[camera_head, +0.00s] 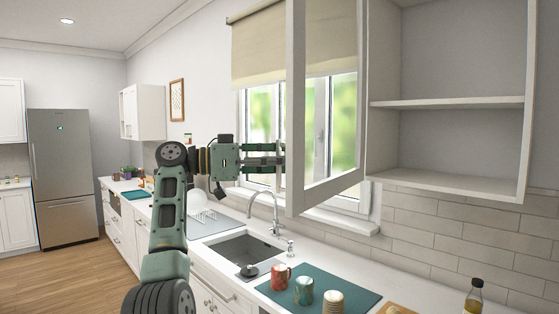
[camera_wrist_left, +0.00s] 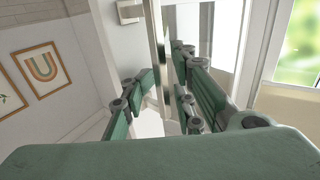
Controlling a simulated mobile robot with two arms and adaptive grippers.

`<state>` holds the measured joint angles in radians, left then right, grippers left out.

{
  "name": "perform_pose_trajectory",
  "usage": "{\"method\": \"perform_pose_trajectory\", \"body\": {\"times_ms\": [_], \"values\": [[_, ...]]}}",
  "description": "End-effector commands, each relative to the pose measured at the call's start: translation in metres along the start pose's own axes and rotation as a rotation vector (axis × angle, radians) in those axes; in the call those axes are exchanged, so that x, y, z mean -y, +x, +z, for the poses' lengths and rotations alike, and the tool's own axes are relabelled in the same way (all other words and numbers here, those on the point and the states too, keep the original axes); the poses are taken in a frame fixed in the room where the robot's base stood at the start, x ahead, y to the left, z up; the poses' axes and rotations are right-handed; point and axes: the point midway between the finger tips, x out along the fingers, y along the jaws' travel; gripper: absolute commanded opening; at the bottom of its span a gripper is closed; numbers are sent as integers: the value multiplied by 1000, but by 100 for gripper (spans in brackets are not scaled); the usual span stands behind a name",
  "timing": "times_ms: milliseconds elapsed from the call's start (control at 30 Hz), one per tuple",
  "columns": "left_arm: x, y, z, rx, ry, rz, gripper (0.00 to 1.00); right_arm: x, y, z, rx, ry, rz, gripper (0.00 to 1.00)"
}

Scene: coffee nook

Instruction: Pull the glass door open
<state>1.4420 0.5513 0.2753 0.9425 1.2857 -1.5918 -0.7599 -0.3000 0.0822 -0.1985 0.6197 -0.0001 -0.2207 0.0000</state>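The glass door (camera_head: 296,120) of the upper cabinet has a white frame and stands swung open, out from the cabinet. My left gripper (camera_head: 280,158) reaches in from the left to the door's outer upright, with its fingertips partly hidden at that edge. In the left wrist view, the two green fingers of my left gripper (camera_wrist_left: 165,75) lie on either side of an upright metal bar (camera_wrist_left: 158,45), which looks like the door's handle. The fingers are apart; whether both press on the bar is not clear. My right gripper is not in view.
The open cabinet's shelf (camera_head: 450,103) looks empty. Below are a sink (camera_head: 240,250) with a faucet (camera_head: 274,215), a teal mat (camera_head: 355,300) with a red mug (camera_head: 281,278) and other cups, and a bottle (camera_head: 474,297). A window (camera_head: 262,110) is behind the door.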

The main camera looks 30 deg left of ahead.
Motion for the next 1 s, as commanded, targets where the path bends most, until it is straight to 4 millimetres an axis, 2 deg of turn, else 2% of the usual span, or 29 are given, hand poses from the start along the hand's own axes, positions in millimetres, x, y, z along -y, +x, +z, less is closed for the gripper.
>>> {"method": "perform_pose_trajectory", "body": {"times_ms": [367, 533, 800, 1000], "values": [[0, -4, -2, -4, 3, -2, 27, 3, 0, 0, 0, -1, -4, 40], [1, -30, -2, -4, 3, -5, 27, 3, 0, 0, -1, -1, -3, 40], [1, -88, -1, -4, 2, -5, 27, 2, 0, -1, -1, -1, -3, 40], [0, -115, -1, -2, 1, -3, 27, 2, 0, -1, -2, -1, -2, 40]]}}
